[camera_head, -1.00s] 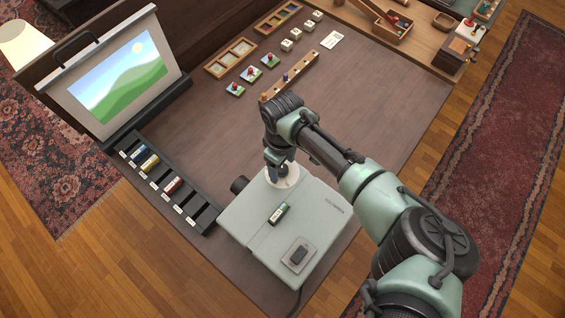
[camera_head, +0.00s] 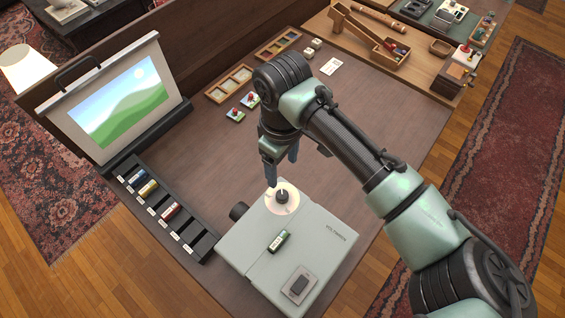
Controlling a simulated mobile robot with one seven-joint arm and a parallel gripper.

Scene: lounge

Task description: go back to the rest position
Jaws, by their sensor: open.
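My gripper (camera_head: 282,170) is open and empty. Its two dark fingers point down above a projector (camera_head: 330,262) and the round pale dial (camera_head: 292,208) with a dark knob (camera_head: 282,196). The fingers appear apart from the knob. The pale green-grey projector stands on the near end of the brown table, its lens (camera_head: 238,211) facing left. A small green cartridge (camera_head: 278,241) lies on top of it, beside a dark switch (camera_head: 299,286) on a light plate. My arm reaches in from the lower right and hides part of the table.
A black slotted rack (camera_head: 202,250) with a few coloured cartridges lies left of the projector. A screen (camera_head: 118,100) with a green landscape stands behind it. Small red-knobbed tiles (camera_head: 235,115) and wooden trays (camera_head: 228,84) lie farther back. A wooden bench (camera_head: 425,75) is at the back right.

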